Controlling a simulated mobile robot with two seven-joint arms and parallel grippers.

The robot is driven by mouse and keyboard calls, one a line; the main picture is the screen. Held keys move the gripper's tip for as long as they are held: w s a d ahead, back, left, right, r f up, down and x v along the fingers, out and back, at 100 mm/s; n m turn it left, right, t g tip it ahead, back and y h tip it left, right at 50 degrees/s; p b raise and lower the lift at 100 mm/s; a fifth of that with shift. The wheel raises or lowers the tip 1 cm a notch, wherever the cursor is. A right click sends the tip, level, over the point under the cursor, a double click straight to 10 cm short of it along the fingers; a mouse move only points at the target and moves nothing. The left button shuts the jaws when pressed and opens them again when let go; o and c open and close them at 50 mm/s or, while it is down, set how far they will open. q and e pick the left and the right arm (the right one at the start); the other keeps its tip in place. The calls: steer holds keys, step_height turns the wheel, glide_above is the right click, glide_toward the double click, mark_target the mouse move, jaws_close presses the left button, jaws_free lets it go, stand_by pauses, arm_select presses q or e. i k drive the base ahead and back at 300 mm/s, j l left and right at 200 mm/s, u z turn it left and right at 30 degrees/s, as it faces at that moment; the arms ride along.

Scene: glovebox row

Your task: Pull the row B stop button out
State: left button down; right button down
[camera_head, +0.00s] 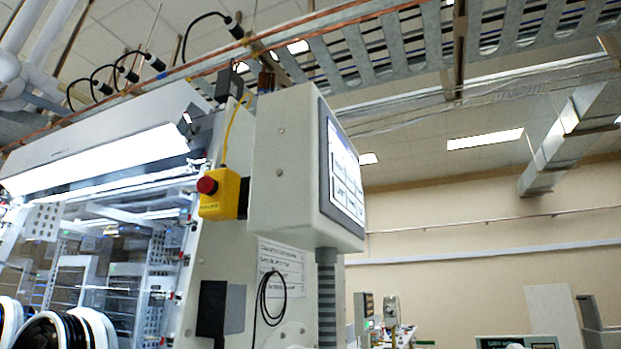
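A red mushroom-shaped stop button (207,185) sits on a yellow box (222,194) fixed to the side of the glovebox, near the middle left of the head view. A yellow cable rises from the top of the box. The button's row label cannot be read, and I cannot tell whether the button is in or out. Neither of my grippers shows in this view.
A grey control panel with a lit screen (344,170) stands just right of the yellow box, on a ribbed post (326,295). The glovebox window (100,262) with round glove ports (40,332) is at the left. A cable tray (400,45) runs overhead.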

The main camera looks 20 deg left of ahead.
mark_target(204, 185)
steer(key=u, duration=1.25)
